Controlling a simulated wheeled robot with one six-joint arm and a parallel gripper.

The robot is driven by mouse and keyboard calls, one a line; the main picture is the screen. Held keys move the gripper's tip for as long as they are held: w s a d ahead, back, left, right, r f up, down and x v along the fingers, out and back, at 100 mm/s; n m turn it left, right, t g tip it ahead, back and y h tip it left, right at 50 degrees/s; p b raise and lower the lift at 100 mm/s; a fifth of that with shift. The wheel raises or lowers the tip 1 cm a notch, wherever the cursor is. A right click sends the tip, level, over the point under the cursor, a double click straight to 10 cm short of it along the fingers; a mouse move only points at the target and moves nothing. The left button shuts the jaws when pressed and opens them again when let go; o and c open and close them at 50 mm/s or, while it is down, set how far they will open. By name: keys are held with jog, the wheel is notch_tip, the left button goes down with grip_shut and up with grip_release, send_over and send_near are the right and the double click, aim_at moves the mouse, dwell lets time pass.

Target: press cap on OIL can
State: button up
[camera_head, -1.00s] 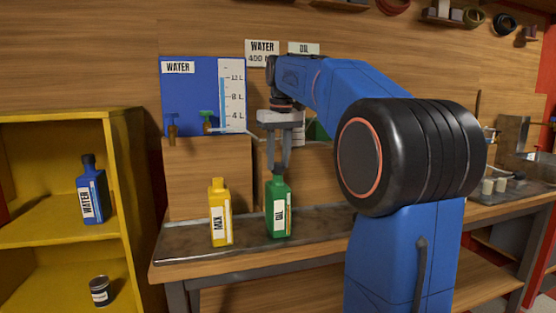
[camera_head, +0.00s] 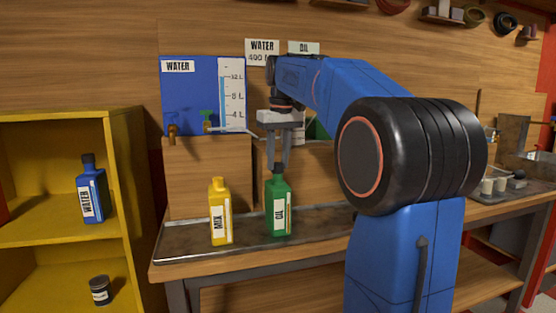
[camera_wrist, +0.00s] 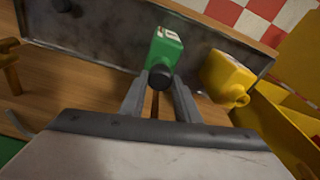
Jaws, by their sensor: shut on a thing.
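The green OIL can (camera_head: 278,210) stands upright on the metal tray of the bench, and it also shows in the wrist view (camera_wrist: 166,50). My gripper (camera_head: 278,168) points straight down over the can. Its fingers are shut on a small dark cap (camera_wrist: 160,79), which sits at the top of the can. The cap looks to be on or touching the can's neck; the fingers partly hide the contact, so I cannot tell how far down it sits.
The yellow MIX can (camera_head: 220,212) stands close to the left of the OIL can, also in the wrist view (camera_wrist: 228,77). A blue WATER can (camera_head: 91,190) and a dark tin (camera_head: 100,290) are on the yellow shelf (camera_head: 125,200). Wooden boxes stand behind the tray (camera_head: 180,240).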

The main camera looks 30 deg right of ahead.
dwell(0.4)
jog(key=o, duration=1.6)
jog(key=shift+c, duration=0.2)
jog(key=shift+r, duration=3.45)
jog(key=shift+c, duration=0.4)
grip_shut()
jog(key=shift+f, duration=2.6)
